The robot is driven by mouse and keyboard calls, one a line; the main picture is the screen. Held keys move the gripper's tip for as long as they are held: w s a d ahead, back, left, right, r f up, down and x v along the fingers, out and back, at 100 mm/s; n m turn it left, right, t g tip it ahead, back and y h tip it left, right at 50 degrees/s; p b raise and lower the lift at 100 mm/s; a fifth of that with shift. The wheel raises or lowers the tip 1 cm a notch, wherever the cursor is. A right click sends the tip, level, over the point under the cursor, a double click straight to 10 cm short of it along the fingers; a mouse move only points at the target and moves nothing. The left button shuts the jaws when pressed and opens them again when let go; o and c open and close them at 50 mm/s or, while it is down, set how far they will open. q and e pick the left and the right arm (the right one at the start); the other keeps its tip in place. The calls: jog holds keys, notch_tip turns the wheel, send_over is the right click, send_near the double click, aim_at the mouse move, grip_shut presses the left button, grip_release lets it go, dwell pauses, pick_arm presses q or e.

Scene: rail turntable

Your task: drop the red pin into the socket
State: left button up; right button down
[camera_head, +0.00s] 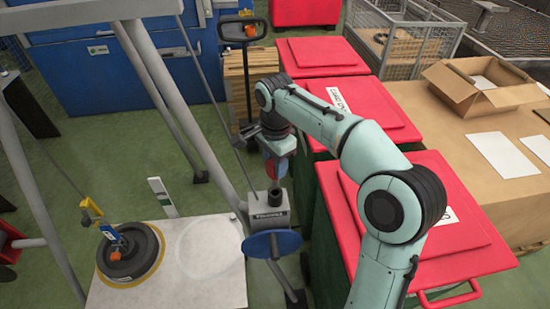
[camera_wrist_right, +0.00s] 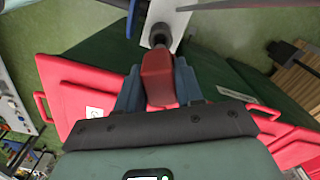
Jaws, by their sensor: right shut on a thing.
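My right gripper (camera_head: 279,160) points down beside the grey frame leg and is shut on the red pin (camera_wrist_right: 158,78). In the right wrist view, the pin's red handle sits between the two blue-grey fingers, and its narrower dark end points away from the gripper. That end lines up with a dark round socket (camera_wrist_right: 160,36) on a pale grey part. In the head view, the dark socket (camera_head: 275,197) stands on the grey winch housing (camera_head: 266,213), just below the gripper. I cannot tell whether the pin's tip is inside it. My left gripper is not in view.
A blue disc (camera_head: 272,243) is on the winch's front. Green bins with red lids (camera_head: 345,110) stand close on the right, under my arm. A round black weight (camera_head: 130,255) rests on a pale slab (camera_head: 215,290). A pallet truck handle (camera_head: 243,30) stands behind.

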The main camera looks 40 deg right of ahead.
aim_at(275, 182)
jog(key=shift+f+b, duration=0.35)
jog(key=shift+f, duration=0.8)
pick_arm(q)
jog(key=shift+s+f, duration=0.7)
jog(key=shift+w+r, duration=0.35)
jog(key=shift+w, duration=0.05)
pick_arm(e)
jog(key=shift+w, duration=0.1)
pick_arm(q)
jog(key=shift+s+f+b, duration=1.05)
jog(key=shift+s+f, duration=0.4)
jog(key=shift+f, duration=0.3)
pick_arm(e)
jog(key=shift+f, duration=2.8)
jog(key=c, duration=0.6)
grip_release()
jog(key=shift+c, duration=0.2)
notch_tip(275, 182, up, 13)
jog(key=p, duration=0.3)
jog(key=shift+w+f, duration=0.1)
jog(key=shift+r, duration=0.35)
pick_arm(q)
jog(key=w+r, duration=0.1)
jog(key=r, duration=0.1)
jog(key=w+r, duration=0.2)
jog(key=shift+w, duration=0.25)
